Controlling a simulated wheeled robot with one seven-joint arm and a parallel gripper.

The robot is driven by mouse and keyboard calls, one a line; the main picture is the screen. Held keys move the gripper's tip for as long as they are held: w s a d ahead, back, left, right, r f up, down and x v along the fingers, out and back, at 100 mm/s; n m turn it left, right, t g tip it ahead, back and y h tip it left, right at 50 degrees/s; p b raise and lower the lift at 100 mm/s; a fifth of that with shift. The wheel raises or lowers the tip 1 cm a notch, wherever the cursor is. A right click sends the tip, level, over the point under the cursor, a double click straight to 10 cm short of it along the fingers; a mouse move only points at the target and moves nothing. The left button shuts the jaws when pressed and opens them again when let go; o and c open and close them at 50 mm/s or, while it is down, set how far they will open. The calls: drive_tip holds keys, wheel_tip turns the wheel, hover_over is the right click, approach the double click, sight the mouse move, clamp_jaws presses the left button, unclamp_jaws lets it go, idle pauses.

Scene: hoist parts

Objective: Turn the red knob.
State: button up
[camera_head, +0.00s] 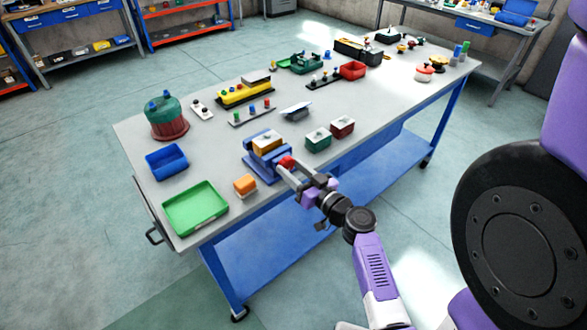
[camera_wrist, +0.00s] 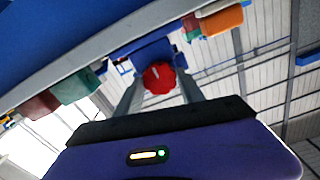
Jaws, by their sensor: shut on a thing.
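The red knob (camera_head: 286,162) is on the near side of a blue fixture (camera_head: 262,164) with an orange block (camera_head: 267,144) held in its top, near the front edge of the table. In the wrist view the red knob (camera_wrist: 159,77) sits between my two fingers, with the blue fixture (camera_wrist: 150,52) behind it. My gripper (camera_head: 289,170) reaches the knob from the front right and is shut on it. The fingers hide part of the knob in the head view. I cannot tell the knob's turn angle.
A small orange block (camera_head: 245,185) and a green tray (camera_head: 195,208) lie left of the fixture. A green box (camera_head: 318,140) and a dark red box (camera_head: 342,127) stand to its right. A blue bin (camera_head: 166,162) is at the left. Bare tabletop lies towards the right front.

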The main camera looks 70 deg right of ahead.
drive_tip(key=shift+s+d+r, duration=0.1)
drive_tip(key=shift+s, duration=0.1)
drive_tip(key=shift+m, duration=0.3)
drive_tip(key=shift+b, duration=0.4)
drive_tip(key=m+b, duration=0.1)
drive_tip(key=m, duration=0.3)
drive_tip(key=shift+b, duration=0.4)
drive_tip(key=m, duration=0.6)
drive_tip(key=shift+m+b, duration=0.3)
drive_tip(key=shift+m, duration=0.1)
drive_tip(key=m+p, duration=0.1)
drive_tip(key=m, duration=0.5)
drive_tip(key=shift+d+r, duration=0.1)
drive_tip(key=m+p, duration=0.1)
drive_tip(key=m, duration=0.5)
drive_tip(key=shift+p, duration=0.3)
drive_tip(key=shift+m, duration=0.3)
